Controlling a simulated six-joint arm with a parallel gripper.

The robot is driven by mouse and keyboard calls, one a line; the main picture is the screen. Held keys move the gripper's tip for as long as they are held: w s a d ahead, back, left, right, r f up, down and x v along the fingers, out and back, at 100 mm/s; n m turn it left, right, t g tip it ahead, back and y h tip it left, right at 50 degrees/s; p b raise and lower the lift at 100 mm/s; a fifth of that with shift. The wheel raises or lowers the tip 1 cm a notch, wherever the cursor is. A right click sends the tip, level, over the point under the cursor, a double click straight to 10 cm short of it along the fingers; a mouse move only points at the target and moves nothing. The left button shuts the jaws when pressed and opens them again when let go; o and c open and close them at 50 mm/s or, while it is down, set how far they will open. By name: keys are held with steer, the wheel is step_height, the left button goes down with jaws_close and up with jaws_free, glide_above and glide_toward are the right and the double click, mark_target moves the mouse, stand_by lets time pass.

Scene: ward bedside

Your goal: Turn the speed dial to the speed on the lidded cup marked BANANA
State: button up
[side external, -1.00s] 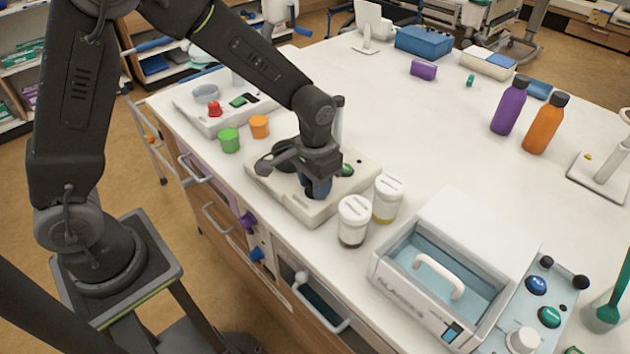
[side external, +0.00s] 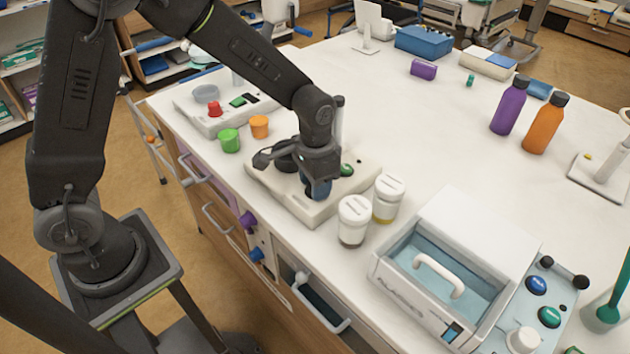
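A white device (side external: 305,210) with a green button (side external: 346,170) sits near the table's front edge. My gripper (side external: 318,190) points down over it, with its fingertips at or just above its top. The gripper covers the part of the device under it, so I cannot make out the speed dial or whether the fingers are open or shut. Two lidded cups stand upright to the right of the device: one with dark contents (side external: 353,222) in front, one with yellow contents (side external: 387,200) behind. Marks on their lids are too small to read.
A second white device with a red knob (side external: 215,109) stands at the back left, with a green cup (side external: 229,140) and an orange cup (side external: 259,126) near it. A large white-and-blue box with a handle (side external: 440,275) is at the front right. The table's middle is clear.

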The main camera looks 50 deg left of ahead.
steer(key=o, duration=0.3)
step_height(320, 180, up, 14)
stand_by(0.6)
steer(key=shift+f, duration=0.1)
steer(key=s+a+r+n+t, duration=0.1)
steer(key=s+a+r+t, duration=0.1)
steer(key=s, duration=0.7)
steer(key=s+a+r+n+t, duration=0.2)
steer(key=s+a+r+t, duration=0.1)
steer(key=s, duration=0.5)
steer(key=shift+s+a+t, duration=0.3)
steer(key=shift+s+a, duration=0.05)
steer(key=shift+a, duration=0.5)
